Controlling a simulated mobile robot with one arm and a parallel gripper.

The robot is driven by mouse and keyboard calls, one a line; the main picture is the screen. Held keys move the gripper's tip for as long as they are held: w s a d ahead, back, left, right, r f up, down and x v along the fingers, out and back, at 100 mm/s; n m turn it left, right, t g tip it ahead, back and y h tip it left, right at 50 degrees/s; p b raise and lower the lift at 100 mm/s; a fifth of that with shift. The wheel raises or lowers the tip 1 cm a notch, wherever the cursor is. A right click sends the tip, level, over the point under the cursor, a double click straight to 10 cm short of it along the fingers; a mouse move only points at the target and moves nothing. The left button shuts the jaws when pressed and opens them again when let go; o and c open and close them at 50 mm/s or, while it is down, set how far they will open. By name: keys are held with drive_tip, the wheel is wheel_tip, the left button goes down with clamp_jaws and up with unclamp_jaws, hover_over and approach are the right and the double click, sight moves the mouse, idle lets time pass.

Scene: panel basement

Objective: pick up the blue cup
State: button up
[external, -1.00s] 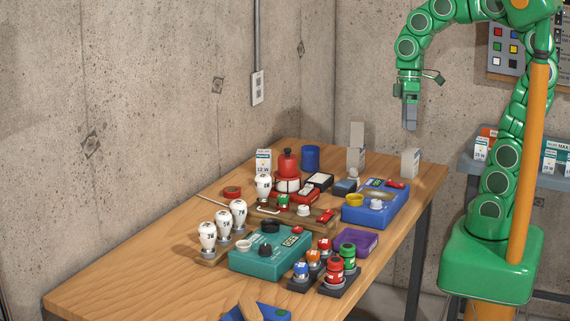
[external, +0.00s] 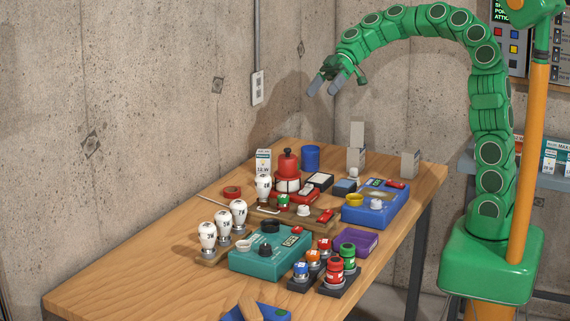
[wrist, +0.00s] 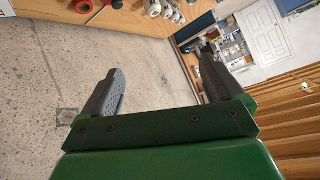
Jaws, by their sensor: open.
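The blue cup (external: 310,157) stands upright at the far end of the wooden table, near the concrete wall, just behind and right of a red bottle-like item. My gripper (external: 324,88) is up in the air above the cup and slightly to its right, with its two fingers apart and nothing between them. In the wrist view my gripper (wrist: 155,85) also shows open and empty, its fingers spread against the wall and the room. I cannot make out the blue cup in the wrist view.
The wooden table (external: 130,280) holds the red bottle (external: 288,162), a blue box (external: 368,214), a teal box (external: 262,258), several white bulbs and small coloured jars. White boxes (external: 357,140) stand right of the cup. Bare wood lies at the front left.

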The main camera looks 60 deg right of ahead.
drive_tip(key=w+d+f+t, duration=0.3)
drive_tip(key=w+d, duration=0.4)
drive_tip(key=d, duration=0.2)
drive_tip(key=t, duration=0.1)
hover_over(303, 154)
drive_tip(key=s+d, duration=0.2)
drive_tip(key=d, duration=0.2)
wheel_tip(303, 154, down, 15)
drive_tip(key=shift+a+f, duration=0.2)
drive_tip(key=shift+f, duration=2.4)
wheel_tip(303, 154, down, 2)
drive_tip(key=shift+f, duration=0.15)
drive_tip(key=shift+w+a+f+y, duration=0.3)
drive_tip(key=shift+w+a+f, duration=0.2)
drive_tip(key=shift+a, duration=0.2)
drive_tip(key=shift+w+a+f, duration=0.2)
drive_tip(key=shift+w+a, duration=0.15)
drive_tip(key=shift+a, duration=0.15)
